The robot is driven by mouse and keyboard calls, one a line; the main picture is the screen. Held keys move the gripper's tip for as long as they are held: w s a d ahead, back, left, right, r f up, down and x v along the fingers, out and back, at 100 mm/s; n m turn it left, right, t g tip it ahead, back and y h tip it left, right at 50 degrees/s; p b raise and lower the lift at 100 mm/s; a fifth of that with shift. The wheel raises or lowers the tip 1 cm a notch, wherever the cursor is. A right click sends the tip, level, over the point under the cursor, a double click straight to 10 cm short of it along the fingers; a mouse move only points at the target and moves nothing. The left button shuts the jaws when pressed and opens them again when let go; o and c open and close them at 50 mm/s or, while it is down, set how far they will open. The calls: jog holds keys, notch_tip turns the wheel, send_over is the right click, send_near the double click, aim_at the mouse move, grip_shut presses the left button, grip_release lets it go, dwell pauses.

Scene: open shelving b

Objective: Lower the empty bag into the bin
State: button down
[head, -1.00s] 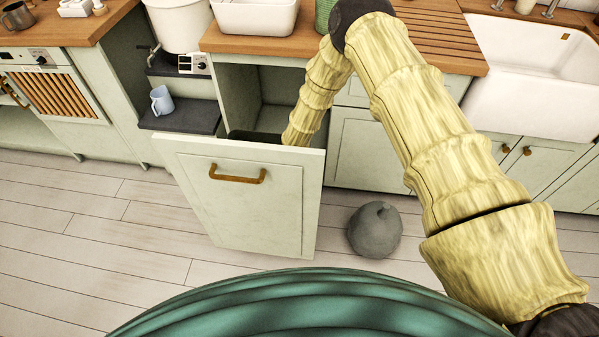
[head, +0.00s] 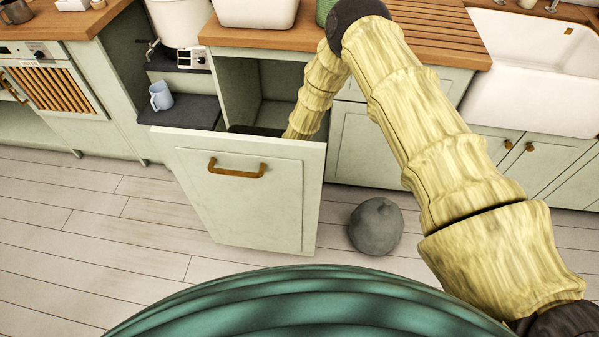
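The pull-out bin drawer stands open, with its pale green front (head: 250,205) and brass handle facing me. A dark rim of the bin (head: 258,130) shows just behind the top edge of the front. My arm reaches over from the right and bends down behind the drawer front, into the bin space. My gripper is hidden behind that front. The empty bag is not visible at the bin. A grey, round, knotted bag-like object (head: 376,226) sits on the floor right of the drawer.
A wooden counter (head: 270,37) lies behind the drawer, and a white sink (head: 530,75) is at the right. A blue mug (head: 161,97) stands on a dark shelf (head: 182,111) left of the drawer. The plank floor (head: 80,230) at left is clear.

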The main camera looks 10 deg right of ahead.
jog(key=shift+s+d+f, duration=0.1)
jog(key=shift+d+f, duration=0.05)
jog(key=shift+f, duration=0.25)
jog(key=c, duration=1.4)
grip_release()
jog(key=shift+f, duration=0.1)
jog(key=shift+s, duration=0.1)
jog(key=shift+w+v, duration=0.2)
jog(key=shift+v, duration=3.7)
jog(key=shift+w, duration=0.1)
